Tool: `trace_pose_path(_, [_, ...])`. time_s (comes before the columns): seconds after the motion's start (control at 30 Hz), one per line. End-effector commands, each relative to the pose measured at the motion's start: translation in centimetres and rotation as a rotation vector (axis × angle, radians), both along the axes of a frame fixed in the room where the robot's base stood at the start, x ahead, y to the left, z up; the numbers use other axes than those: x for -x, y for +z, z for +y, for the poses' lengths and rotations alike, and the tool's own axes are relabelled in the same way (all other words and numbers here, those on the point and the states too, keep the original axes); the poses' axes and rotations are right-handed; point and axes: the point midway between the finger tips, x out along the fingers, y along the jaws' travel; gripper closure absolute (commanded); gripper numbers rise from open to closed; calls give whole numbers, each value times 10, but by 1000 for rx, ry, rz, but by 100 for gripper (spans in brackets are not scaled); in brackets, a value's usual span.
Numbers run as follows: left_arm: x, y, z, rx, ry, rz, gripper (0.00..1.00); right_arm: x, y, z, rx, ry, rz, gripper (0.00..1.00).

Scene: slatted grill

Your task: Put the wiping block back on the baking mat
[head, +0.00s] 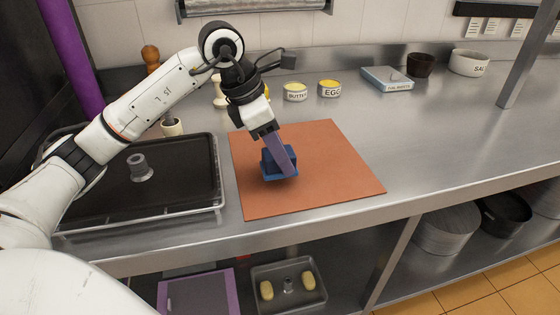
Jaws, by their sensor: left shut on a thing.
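The baking mat (325,178) is a flat orange-brown sheet on the steel counter. The wiping block (269,171) is blue and is over the left part of the mat. My left gripper (279,157) points down from above and is shut on the block. A purple slanted piece hides part of the block; I cannot tell whether it is a finger or part of the block. The block's underside is hidden, so I cannot tell whether it touches the mat. My right gripper is not in view.
A dark rimmed tray (185,177) with a small metal piece (140,168) stands left of the mat. Behind are butter (295,92) and egg (329,89) tubs, a blue-grey box (387,79) and bowls. The counter right of the mat is clear. A lower shelf holds trays and pans.

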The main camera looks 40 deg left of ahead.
Motion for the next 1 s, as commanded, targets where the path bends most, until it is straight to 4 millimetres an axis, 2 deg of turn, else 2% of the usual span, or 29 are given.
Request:
trace_pose_path(0.03, [0,-10,0,0,1,2,75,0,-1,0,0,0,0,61])
trace_pose_path(0.13, [0,-20,0,0,1,2,75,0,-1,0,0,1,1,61])
trace_pose_path(0.53, [0,-26,0,1,0,-1,75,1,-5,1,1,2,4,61])
trace_pose_path(0.57, [0,-25,0,0,0,0,54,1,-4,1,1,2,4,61])
trace_pose_path(0.67, [0,-25,0,0,0,0,38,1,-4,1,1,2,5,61])
trace_pose_path(1.0, [0,-21,0,1,0,-1,38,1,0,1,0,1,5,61])
